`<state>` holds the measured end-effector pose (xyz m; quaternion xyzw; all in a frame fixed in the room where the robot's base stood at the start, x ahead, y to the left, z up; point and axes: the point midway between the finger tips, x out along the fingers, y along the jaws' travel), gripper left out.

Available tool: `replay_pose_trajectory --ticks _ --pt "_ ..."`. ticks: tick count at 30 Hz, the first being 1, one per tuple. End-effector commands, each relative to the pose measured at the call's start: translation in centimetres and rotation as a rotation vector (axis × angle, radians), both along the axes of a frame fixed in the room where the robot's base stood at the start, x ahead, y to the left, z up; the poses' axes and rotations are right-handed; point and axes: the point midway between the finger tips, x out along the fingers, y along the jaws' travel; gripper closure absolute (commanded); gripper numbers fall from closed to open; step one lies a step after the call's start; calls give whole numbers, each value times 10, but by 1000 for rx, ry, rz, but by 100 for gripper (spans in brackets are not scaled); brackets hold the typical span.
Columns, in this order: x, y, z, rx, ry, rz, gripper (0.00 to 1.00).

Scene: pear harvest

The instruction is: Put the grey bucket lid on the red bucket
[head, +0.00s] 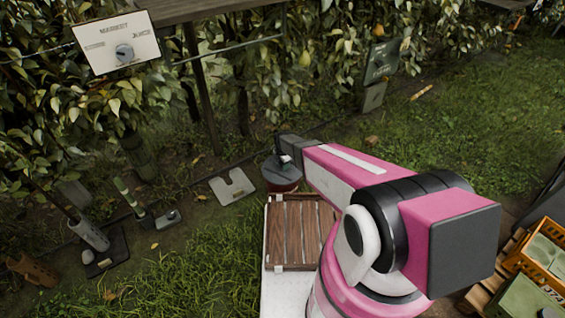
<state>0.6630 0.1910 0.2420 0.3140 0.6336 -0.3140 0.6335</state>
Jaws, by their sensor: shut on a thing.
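The red bucket (281,187) stands just beyond the wooden slatted surface, near the middle of the head view. The grey bucket lid (272,174) is over its top and covers the opening from this angle. I cannot tell whether the lid rests on the rim or is held slightly above it. My gripper (286,159) is shut on the lid at its top, with the fingers small and partly hidden by my pink arm. The right side of the bucket is close to my arm.
A wooden slatted surface (293,245) lies in front of the bucket. A pale notched plate (233,186) is on the ground to the left. A white market sign with a dial (117,43) hangs upper left. An orange crate (546,252) stands at the right. Pear foliage fills the back.

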Motion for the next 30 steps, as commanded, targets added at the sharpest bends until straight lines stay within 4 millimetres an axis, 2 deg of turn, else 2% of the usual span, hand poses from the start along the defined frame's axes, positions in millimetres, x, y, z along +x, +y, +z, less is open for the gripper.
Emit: replay_pose_trajectory --ticks 13,14,16,25,30 --pt "0 0 -7 1 -1 0 83" --pt "0 0 -7 1 -1 0 50" --pt "0 0 -7 0 0 0 27" --pt "0 0 -7 0 0 0 27" --pt "-1 0 0 0 0 0 27"
